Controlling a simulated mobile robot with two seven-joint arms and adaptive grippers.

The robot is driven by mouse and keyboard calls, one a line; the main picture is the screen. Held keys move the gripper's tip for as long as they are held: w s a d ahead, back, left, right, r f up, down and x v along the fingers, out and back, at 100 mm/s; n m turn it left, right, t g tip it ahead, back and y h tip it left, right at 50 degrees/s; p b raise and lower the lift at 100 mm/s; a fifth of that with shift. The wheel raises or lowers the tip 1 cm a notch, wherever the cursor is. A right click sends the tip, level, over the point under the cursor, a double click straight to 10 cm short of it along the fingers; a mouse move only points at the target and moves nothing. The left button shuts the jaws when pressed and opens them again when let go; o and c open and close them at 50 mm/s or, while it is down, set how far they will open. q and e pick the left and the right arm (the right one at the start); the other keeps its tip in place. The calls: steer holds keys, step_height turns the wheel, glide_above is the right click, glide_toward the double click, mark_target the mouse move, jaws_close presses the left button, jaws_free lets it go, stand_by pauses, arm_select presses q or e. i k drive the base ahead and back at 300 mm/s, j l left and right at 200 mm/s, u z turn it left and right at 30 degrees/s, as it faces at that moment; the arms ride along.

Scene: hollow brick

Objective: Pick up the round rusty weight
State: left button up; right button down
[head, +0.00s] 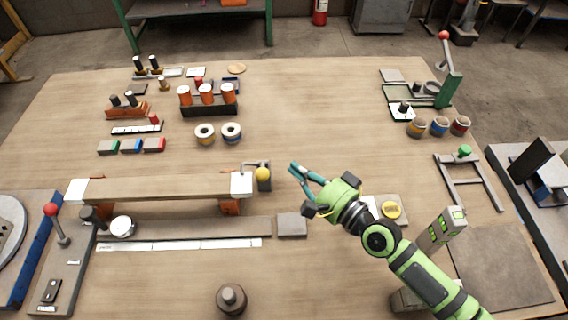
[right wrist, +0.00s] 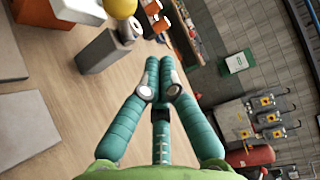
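The round rusty weight (head: 231,298) is a dark brown, round piece with a smaller knob on top. It stands upright on the wooden table (head: 340,280) near the front edge, in the lower middle of the head view. My right gripper (head: 294,168) is above the table's middle, well behind and to the right of the weight. Its teal fingers come together at the tips, with nothing seen between them. In the right wrist view the fingertips (right wrist: 159,64) also lie close together. The weight does not show in that view. My left gripper is not in view.
A long wooden beam on orange supports (head: 160,190) lies behind the weight. A yellow ball (head: 263,174) is close to the right gripper's left. A flat grey plate (head: 292,225) lies between gripper and weight. The table around the weight is mostly clear.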

mark_target(232, 298)
steer(key=k, duration=1.5)
